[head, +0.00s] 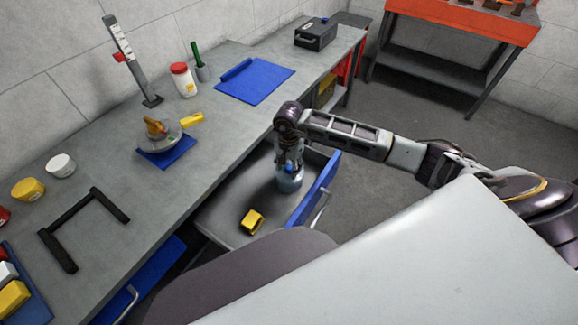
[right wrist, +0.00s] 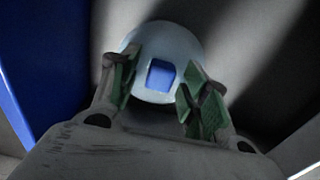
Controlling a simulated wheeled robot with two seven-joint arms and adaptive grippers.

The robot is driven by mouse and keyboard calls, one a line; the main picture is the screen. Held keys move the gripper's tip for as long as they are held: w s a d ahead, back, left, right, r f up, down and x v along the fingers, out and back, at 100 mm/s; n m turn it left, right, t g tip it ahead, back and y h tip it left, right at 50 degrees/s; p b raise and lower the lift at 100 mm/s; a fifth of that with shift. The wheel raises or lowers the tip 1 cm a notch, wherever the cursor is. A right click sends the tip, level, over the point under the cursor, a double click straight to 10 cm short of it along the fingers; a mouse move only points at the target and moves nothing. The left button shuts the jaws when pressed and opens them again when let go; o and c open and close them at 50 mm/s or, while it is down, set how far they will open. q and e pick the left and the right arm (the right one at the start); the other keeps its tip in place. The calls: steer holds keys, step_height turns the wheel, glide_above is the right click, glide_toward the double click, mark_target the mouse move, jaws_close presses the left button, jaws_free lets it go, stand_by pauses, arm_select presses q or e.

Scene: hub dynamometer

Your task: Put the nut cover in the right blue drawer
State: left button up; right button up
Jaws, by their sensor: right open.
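A pale, rounded piece with a blue square on top, which I take to be the nut cover (right wrist: 160,52), is in the right blue drawer (head: 319,186). It also shows in the head view (head: 289,183), beneath my right gripper (head: 289,166). The drawer is pulled open. My right gripper points down into it and is open, its green-padded fingers (right wrist: 163,78) on either side of the pale piece. Whether they touch it I cannot tell. My left gripper is not in view.
A yellow block-like piece (head: 252,221) lies in the same drawer, nearer me. The left blue drawer (head: 144,276) is partly open. The workbench (head: 105,185) carries a black frame (head: 84,229), a blue mat (head: 262,80) and jars.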

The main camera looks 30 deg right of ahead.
steer(key=shift+r, duration=0.6)
step_height(320, 180, up, 11)
steer(key=shift+f, duration=0.1)
stand_by(1.3)
